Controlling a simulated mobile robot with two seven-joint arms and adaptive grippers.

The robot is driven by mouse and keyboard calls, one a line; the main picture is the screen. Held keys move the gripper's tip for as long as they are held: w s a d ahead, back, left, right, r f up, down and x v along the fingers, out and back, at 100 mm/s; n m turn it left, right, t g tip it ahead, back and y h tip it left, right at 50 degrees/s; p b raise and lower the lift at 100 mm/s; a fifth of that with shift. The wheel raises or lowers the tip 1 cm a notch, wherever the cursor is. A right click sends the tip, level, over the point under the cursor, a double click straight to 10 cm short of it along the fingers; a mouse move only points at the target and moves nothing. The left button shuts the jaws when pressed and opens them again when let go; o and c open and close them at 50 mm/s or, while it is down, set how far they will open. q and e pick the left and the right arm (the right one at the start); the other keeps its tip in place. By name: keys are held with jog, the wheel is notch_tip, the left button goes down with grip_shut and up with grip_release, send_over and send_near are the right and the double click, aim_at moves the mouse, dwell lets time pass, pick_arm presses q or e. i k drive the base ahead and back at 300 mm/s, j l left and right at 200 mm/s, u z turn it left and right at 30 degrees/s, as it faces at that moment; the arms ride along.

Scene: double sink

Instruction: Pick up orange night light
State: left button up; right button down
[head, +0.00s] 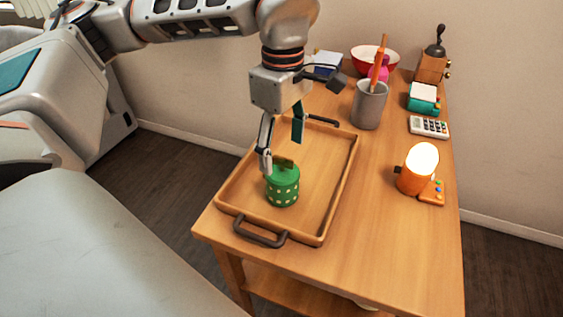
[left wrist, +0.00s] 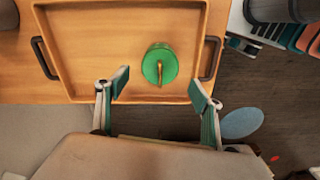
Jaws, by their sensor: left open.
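The orange night light (head: 408,182) stands on the right side of the wooden table, with a bright glowing white face. A small orange piece with coloured buttons is beside its foot. It is not seen in the left wrist view. My left gripper (head: 281,149) is open above the wooden tray, well to the left of the light. Its fingers (left wrist: 160,92) hang near a green dotted canister (head: 283,187), which also shows in the left wrist view (left wrist: 157,63) just beyond the gap between the fingertips. Nothing is held. My right gripper is not in view.
The wooden tray (head: 230,201) with dark handles holds the canister. A grey cup (head: 368,106) with an orange item, a calculator (head: 428,127), a teal-and-white object (head: 423,98), a grinder (head: 432,66) and a red bowl (head: 363,62) stand behind. Table space in front of the light is clear.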

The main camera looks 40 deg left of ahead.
aim_at(417, 170)
jog(key=k, duration=1)
